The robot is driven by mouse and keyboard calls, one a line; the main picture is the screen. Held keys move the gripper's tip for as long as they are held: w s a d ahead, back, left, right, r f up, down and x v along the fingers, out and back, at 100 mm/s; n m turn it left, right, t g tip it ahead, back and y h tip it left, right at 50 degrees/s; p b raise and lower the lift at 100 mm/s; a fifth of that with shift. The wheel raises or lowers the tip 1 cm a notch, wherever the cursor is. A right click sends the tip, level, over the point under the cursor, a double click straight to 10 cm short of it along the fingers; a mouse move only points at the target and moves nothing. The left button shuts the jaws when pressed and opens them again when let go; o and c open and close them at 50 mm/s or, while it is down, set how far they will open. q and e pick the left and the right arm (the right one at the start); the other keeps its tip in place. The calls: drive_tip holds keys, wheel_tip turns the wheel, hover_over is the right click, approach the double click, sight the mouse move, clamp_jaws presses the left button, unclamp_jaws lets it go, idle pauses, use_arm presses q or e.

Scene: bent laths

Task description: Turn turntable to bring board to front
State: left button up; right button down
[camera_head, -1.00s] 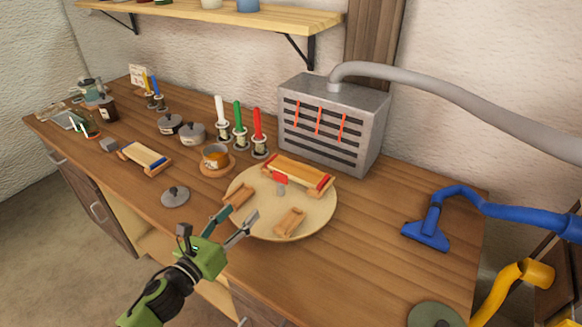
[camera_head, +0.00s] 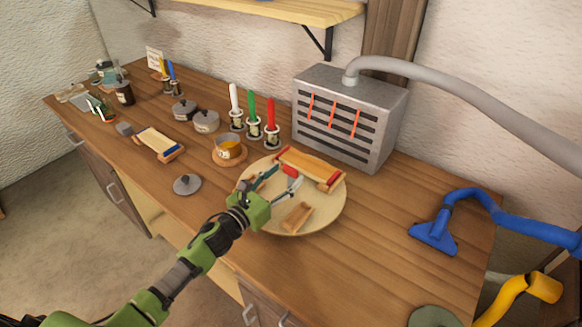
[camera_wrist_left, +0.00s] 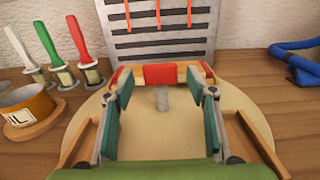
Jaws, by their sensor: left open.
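The round pale wooden turntable (camera_head: 330,218) lies on the bench and carries a wooden board with red ends (camera_head: 312,167) along its back edge. A red block (camera_head: 291,171) stands on a grey post near the middle; in the left wrist view the red block (camera_wrist_left: 160,75) sits between the fingers, in front of the board. Two small wooden pieces are on the turntable, one at the front (camera_head: 297,217) and one at the left, partly hidden by my gripper. My left gripper (camera_head: 280,181) is open over the turntable, its fingers on either side of the red block, with visible gaps. My right gripper is not in view.
A grey slatted heater-like box (camera_head: 350,115) with a hose stands behind the turntable. White, green and red handled tools (camera_head: 253,118) and an amber pot (camera_head: 228,148) are to the left. A blue nozzle (camera_head: 433,237) lies at the right. Bench between turntable and nozzle is clear.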

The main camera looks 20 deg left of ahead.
sight(290, 172)
use_arm(q)
drive_tip(key=shift+x, duration=1.7)
clamp_jaws()
